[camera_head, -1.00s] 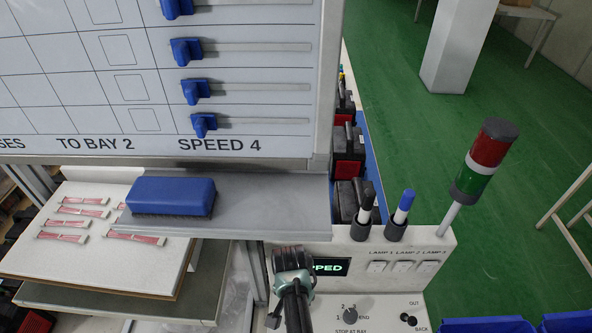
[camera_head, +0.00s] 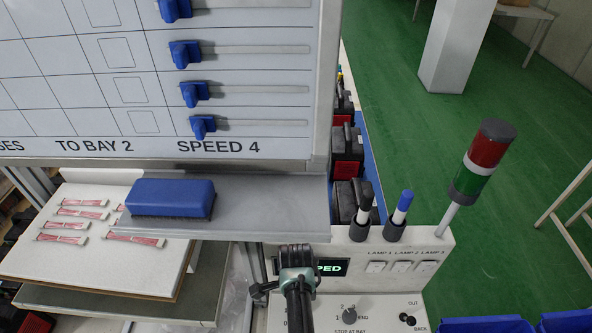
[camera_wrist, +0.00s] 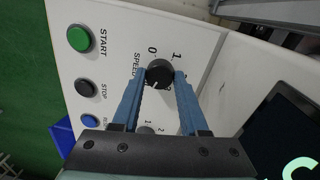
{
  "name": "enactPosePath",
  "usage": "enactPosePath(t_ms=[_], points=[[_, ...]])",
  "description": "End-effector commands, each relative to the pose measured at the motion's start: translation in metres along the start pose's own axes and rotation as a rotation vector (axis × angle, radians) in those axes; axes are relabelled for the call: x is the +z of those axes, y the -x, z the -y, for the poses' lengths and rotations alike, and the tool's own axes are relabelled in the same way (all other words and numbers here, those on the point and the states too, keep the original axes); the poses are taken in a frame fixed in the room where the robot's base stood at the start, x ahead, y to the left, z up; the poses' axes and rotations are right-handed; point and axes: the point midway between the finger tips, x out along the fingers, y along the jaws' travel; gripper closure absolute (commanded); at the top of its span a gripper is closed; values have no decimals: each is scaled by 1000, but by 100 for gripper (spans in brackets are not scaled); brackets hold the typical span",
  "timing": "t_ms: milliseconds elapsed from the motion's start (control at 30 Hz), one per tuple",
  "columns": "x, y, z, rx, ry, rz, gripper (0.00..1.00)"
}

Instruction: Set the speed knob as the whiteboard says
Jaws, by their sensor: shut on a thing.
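The whiteboard (camera_head: 75,90) reads "TO BAY 2" and "SPEED 4" along its bottom edge in the head view. The speed knob (camera_wrist: 159,74) is black and round, with a pale pointer mark toward its lower side in the wrist view. The label "SPEED" and the marks 0 and 1 show near it; the other scale marks are partly hidden or too small to read. My gripper (camera_wrist: 160,79) has its two blue fingers on either side of the knob, shut on it. In the head view my gripper (camera_head: 295,258) stands in front of the console, hiding the knob.
Close by are a green START button (camera_wrist: 81,39), a black STOP button (camera_wrist: 86,88) and a blue button (camera_wrist: 90,121). A lit display (camera_head: 330,267) is partly covered by my gripper. A tray with a blue eraser (camera_head: 172,198) juts out above the console.

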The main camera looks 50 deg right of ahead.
Motion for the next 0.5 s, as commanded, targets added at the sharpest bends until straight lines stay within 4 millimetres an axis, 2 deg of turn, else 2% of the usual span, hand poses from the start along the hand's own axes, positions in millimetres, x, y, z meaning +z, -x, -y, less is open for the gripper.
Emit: enactPosePath(t_ms=[200,500], points=[[-1,0,0,0,-124,6,100],[-1,0,0,0,-199,10,100]])
